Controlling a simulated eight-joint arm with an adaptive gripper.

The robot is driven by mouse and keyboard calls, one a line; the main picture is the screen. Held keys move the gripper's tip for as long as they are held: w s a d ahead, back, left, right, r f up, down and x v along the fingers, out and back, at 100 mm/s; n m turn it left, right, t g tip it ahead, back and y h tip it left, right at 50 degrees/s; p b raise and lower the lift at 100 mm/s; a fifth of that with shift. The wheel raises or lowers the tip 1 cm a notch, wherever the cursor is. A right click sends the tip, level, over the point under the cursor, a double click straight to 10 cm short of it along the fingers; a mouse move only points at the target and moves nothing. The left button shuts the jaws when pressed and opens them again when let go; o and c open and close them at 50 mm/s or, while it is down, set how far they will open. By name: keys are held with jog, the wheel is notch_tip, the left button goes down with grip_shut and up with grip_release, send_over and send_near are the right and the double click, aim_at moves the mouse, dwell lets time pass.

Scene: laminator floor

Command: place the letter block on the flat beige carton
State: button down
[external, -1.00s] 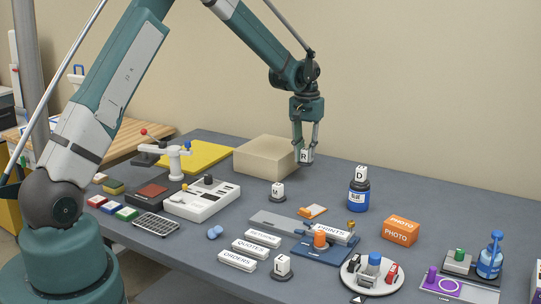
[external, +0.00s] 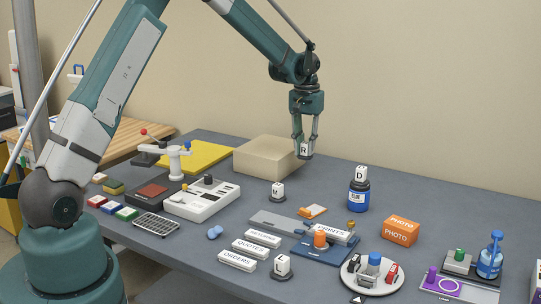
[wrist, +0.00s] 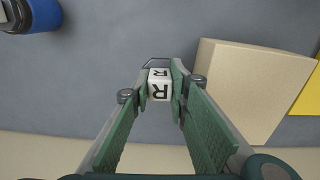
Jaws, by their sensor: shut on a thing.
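My gripper (external: 305,140) is shut on a white letter block (external: 304,149) marked R and holds it in the air. In the external view the block overlaps the right end of the flat beige carton (external: 262,160). The wrist view shows the block (wrist: 159,88) between the green finger pads. There the carton (wrist: 245,95) lies to the right of the fingers, so the block is beside its top, not over it. The carton's top is bare.
A D block (external: 360,173) sits on the blue bottle (external: 358,196). Other letter blocks stand at the middle (external: 278,190) and front (external: 282,265). A yellow sheet (external: 200,154) lies left of the carton. An orange photo box (external: 400,231) stands to the right.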

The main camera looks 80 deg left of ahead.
notch_tip(320, 180, up, 9)
jog(key=p, duration=0.5)
send_over(270, 146)
jog(key=shift+r+m, duration=0.1)
jog(key=shift+m, duration=0.2)
jog(key=shift+f, duration=3.15)
jog(key=shift+f, duration=0.1)
jog(key=shift+f+p, duration=0.3)
jog(key=shift+f, duration=1.45)
jog(key=shift+f, duration=0.15)
jog(key=c, duration=2.2)
grip_release()
